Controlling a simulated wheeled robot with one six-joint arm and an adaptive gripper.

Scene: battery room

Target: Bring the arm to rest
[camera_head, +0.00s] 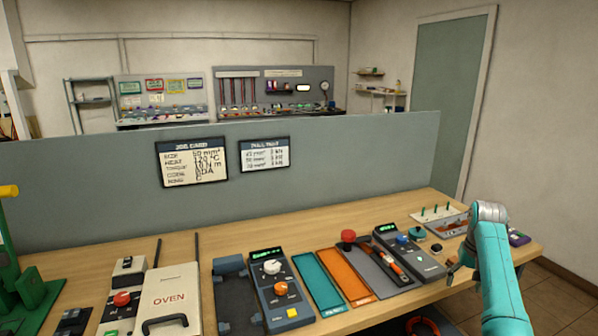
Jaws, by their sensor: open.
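My teal arm (497,270) rises at the right of the view, over the right end of the workbench, with its grey joint (488,212) at the top. My gripper (454,269) shows only in part, as small dark pieces just left of the arm, near the bench's front edge. It is open and nothing shows in it. The rest of it is hidden behind the arm.
A grey partition (350,165) stands behind. Floor (560,305) shows at lower right.

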